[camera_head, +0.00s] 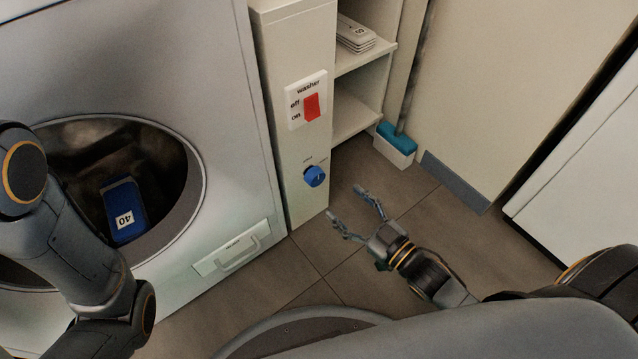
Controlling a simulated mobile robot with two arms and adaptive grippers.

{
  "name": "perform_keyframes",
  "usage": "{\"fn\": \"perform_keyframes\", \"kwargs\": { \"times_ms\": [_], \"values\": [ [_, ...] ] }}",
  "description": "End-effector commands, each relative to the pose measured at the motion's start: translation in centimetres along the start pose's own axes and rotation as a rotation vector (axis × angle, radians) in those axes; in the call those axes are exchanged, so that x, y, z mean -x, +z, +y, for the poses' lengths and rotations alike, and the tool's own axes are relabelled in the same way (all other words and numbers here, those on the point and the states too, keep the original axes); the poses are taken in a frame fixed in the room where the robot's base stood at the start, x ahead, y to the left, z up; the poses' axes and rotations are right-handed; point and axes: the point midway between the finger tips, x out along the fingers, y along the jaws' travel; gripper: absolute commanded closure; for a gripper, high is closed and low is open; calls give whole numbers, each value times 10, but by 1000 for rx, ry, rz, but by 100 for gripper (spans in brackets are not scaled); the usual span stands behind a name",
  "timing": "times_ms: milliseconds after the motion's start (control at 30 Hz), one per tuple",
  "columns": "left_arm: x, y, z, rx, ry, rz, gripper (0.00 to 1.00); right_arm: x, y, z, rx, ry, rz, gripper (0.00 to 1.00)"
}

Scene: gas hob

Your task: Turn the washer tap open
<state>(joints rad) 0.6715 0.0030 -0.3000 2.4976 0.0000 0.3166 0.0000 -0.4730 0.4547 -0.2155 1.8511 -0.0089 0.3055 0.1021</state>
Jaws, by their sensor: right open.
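The washer tap is a small blue knob (314,176) on the front of a narrow cream panel (300,205), low down, with small lettering around it. Above it is a white plate labelled washer, with off and on marks and a red switch (312,106). My right gripper (351,213) is open and empty, below and to the right of the knob and apart from it, with its fingers pointing up and left toward the panel. My left arm crosses the left side of the picture, but its gripper is out of view.
The washing machine (225,190) stands left, its round opening holding a blue box (124,210) marked 40. A drawer with a handle (239,250) is at its lower front. The tiled floor (440,205) is clear.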

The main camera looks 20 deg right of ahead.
Motion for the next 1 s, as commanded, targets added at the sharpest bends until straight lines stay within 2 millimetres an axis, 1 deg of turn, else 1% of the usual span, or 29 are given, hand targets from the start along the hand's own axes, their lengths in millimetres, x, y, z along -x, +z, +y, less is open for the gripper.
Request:
{"fn": "perform_keyframes", "kwargs": {
  "times_ms": [33, 200, 300, 400, 500, 600, 867, 900, 967, 1000],
  "values": [
    [4, -9, 3, -2, 6, 21, 60, -13, 5, -1, 2, 1, 7, 33],
    [23, -14, 7, -2, 6, 15, 60, -50, 5, -1, 3, 0, 6, 33],
    [32, -17, 8, -2, 6, 15, 60, -67, 4, -1, 2, 0, 4, 33],
    [38, -19, 10, -2, 6, 15, 60, -80, 3, -1, 2, 0, 3, 33],
    [41, -20, 10, -2, 6, 15, 60, -89, 2, -1, 1, 0, 1, 33],
    [42, -20, 11, -2, 6, 15, 60, -93, 1, 0, 1, 0, 0, 33],
    [42, -20, 11, -2, 6, 16, 60, -94, 1, 0, 1, 0, -2, 33],
    [42, -20, 11, -2, 6, 16, 60, -94, 1, 0, 1, 0, -1, 37],
    [42, -20, 11, -2, 6, 16, 60, -94, 1, 0, 1, 0, -1, 49],
    [42, -20, 11, -1, 6, 16, 60, -94, 1, 0, 1, 0, -1, 58]
  ]
}}
